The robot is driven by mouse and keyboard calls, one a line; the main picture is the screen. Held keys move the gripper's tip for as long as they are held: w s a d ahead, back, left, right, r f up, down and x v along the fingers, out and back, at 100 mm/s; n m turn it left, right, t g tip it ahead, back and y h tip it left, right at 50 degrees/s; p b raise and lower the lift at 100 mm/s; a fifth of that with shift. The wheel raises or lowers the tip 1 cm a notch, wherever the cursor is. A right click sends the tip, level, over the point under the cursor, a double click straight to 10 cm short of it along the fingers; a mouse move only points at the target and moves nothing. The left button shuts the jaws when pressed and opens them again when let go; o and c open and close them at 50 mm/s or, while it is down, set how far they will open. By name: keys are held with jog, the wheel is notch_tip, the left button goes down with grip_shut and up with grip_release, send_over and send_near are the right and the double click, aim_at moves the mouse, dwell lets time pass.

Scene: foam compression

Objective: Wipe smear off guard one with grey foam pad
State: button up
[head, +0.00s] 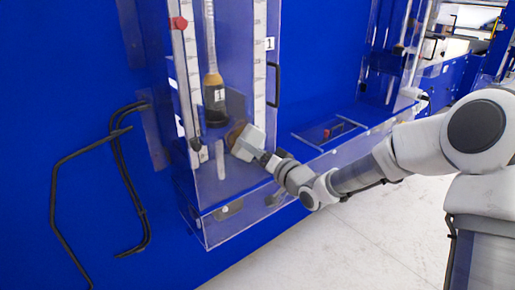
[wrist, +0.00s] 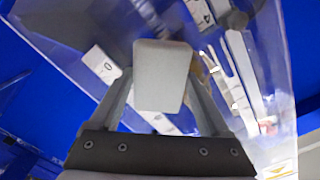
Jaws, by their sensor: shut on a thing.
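Guard one (head: 235,178) is a clear panel on the blue machine, with a "1" label (head: 270,43) by its upper right edge. A brown smear (head: 235,133) shows on its middle part, partly covered by the pad. The pale grey foam pad (head: 250,141) is at the smear's right side, touching or very close to the panel; I cannot tell which. My gripper (head: 265,158) is shut on the pad. In the wrist view the pad (wrist: 163,75) sits between both fingers and hides the panel behind it. A small brownish patch shows just right of it there.
A dark handle (head: 275,85) stands right of the guard. Behind the panel hang a brown and black cylinder (head: 215,100) and scale strips. Black bent rails (head: 60,190) stick out at left. A second clear guard (head: 385,60) stands right. The pale floor (head: 300,255) is clear.

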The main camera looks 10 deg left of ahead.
aim_at(263, 134)
jog(key=shift+s+a+r+b, duration=0.1)
jog(key=shift+s+a+b, duration=0.45)
jog(key=shift+s+a, duration=0.7)
jog(key=shift+s+a+b, duration=0.5)
jog(key=shift+s+a, duration=0.55)
jog(key=shift+s, duration=0.35)
jog(key=shift+s+a+r, duration=0.1)
jog(key=shift+a+r, duration=0.05)
notch_tip(263, 134, up, 3)
jog(key=shift+f+p, duration=0.15)
jog(key=shift+p, duration=1)
jog(key=shift+w+d+p, duration=0.35)
jog(key=shift+w+d, duration=0.7)
jog(key=shift+w, duration=0.05)
jog(key=shift+w+d+f, duration=0.1)
jog(key=shift+w+d, duration=0.3)
jog(key=shift+w+d+f+p, duration=0.1)
jog(key=shift+w+d+p, duration=0.55)
jog(key=shift+w+d, duration=0.65)
jog(key=shift+w+d+p, duration=0.65)
jog(key=shift+w+d, duration=0.35)
jog(key=shift+w, duration=0.45)
jog(key=shift+s+a+b, duration=0.8)
jog(key=shift+s+a, duration=1)
jog(key=shift+s, duration=0.3)
jog(key=shift+s+a+b, duration=0.8)
jog(key=shift+s+a, duration=1)
jog(key=shift+s, duration=0.3)
jog(key=shift+d, duration=0.1)
